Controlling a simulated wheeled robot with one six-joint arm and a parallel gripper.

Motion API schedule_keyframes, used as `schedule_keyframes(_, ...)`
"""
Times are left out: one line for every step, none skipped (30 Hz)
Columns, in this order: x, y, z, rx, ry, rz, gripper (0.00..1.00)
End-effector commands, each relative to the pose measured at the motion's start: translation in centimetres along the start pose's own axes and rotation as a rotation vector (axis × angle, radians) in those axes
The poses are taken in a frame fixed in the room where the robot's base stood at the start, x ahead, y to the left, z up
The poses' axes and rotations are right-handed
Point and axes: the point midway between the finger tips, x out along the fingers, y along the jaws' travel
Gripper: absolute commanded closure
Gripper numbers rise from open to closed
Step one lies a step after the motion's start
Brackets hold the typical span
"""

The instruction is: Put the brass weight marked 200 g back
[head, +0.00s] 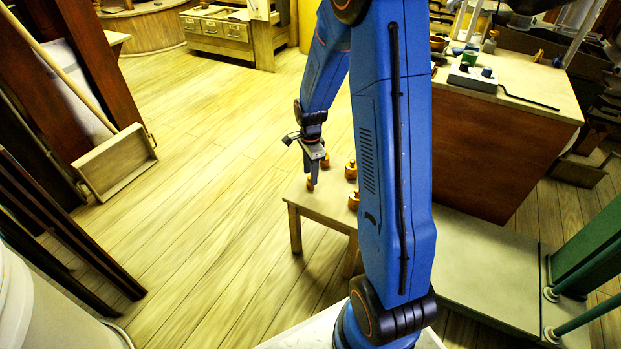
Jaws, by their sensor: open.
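Several small brass weights stand on a low wooden table (330,208), among them one at the back (351,169) and one nearer my arm (354,200). Another brass weight (310,184) shows at the table's left edge, just below my gripper. Their markings are too small to read, so I cannot tell which is the 200 g one. My gripper (314,170) points down over the table's left part and is open. I cannot tell whether its fingers are around or only above the brass piece below. My blue arm hides the table's right side.
A counter (520,85) at right bears a grey device (472,78) with a black cable, a green cup (470,58) and small brass items. A wooden tray (115,165) leans at left. A drawer cabinet (218,30) stands behind. The floor left of the table is clear.

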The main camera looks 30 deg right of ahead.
Motion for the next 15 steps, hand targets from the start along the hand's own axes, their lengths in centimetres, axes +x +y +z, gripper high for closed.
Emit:
schedule_keyframes(-1.1,-0.1,0.0,0.0,0.0,-0.005,0.59)
schedule_keyframes(-1.7,-0.1,0.0,0.0,0.0,-0.005,0.59)
schedule_keyframes(-2.5,-0.1,0.0,0.0,0.0,-0.004,0.59)
schedule_keyframes(-3.1,-0.1,0.0,0.0,0.0,-0.004,0.59)
schedule_keyframes(-3.7,-0.1,0.0,0.0,0.0,-0.004,0.59)
schedule_keyframes(-4.4,-0.1,0.0,0.0,0.0,-0.003,0.59)
schedule_keyframes(-5.0,-0.1,0.0,0.0,0.0,-0.004,0.59)
schedule_keyframes(-5.5,-0.1,0.0,0.0,0.0,-0.004,0.59)
schedule_keyframes(-6.1,-0.1,0.0,0.0,0.0,-0.004,0.59)
schedule_keyframes(-6.5,-0.1,0.0,0.0,0.0,-0.003,0.59)
schedule_keyframes(-6.9,0.0,0.0,0.0,0.0,-0.002,0.59)
schedule_keyframes(-7.4,0.0,0.0,0.0,0.0,-0.002,0.59)
schedule_keyframes(-7.7,0.0,0.0,0.0,0.0,-0.002,0.59)
schedule_keyframes(-8.0,0.0,0.0,0.0,0.0,-0.001,0.59)
schedule_keyframes(-8.3,0.0,0.0,0.0,0.0,-0.001,0.59)
